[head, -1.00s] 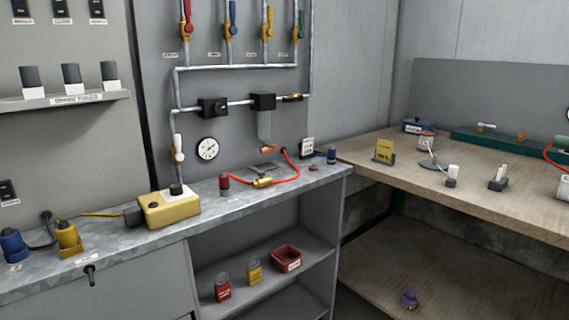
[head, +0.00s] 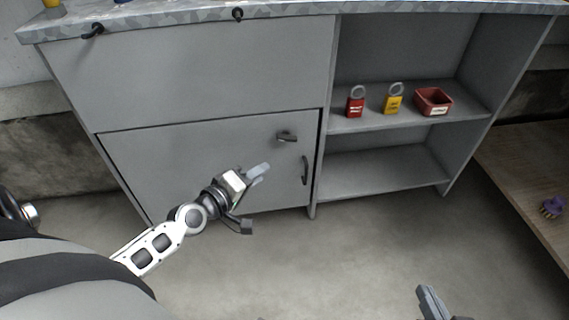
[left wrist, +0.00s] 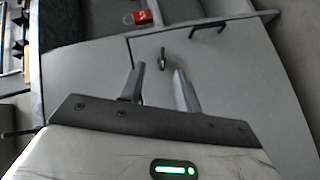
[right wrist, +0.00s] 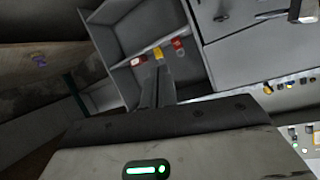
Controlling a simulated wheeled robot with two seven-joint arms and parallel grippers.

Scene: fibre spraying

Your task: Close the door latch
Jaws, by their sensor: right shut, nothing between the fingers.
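The grey cabinet door (head: 200,165) sits flush in its frame below the bench. A small dark latch lever (head: 287,136) sits near its upper right corner and lies roughly level in the head view. A dark bar handle (head: 305,170) is below and right of it. My left gripper (head: 262,173) is in front of the door, below and left of the latch, not touching it. In the left wrist view the left fingers (left wrist: 160,88) are apart and empty, with the latch (left wrist: 162,60) beyond the gap between them. My right gripper (head: 430,300) is at the bottom right, shut and empty.
Open shelves (head: 385,165) right of the door hold a red padlock (head: 355,103), a yellow padlock (head: 393,100) and a red bin (head: 433,101). A wooden bench (head: 530,180) with a purple brush (head: 552,207) stands at right. Floor before the cabinet is clear.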

